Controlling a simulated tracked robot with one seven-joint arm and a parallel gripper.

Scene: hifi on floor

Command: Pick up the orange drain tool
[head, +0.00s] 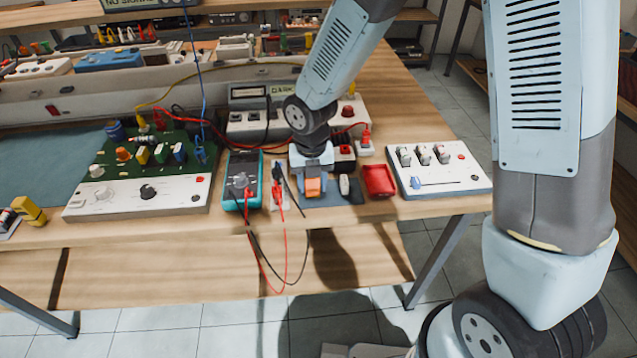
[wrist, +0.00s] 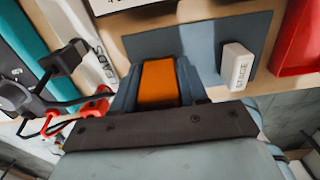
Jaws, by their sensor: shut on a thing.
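The orange drain tool (wrist: 158,83) is between the fingers of my gripper (wrist: 157,88) in the wrist view. In the head view the orange tool (head: 313,187) shows at the lower end of my gripper (head: 313,178), near the front edge of the workbench. My gripper is shut on it. Only its orange part shows; the rest is hidden by the fingers. A blue-grey mat (wrist: 205,50) lies under and around it. I cannot tell whether the tool touches the mat.
A white block marked STAGE (wrist: 237,66) is on the mat to the right. A red tray (head: 379,180) and a white switch panel (head: 438,168) are further right. Left are a teal multimeter (head: 242,181), with red and black leads hanging over the edge, and a green circuit board (head: 150,158).

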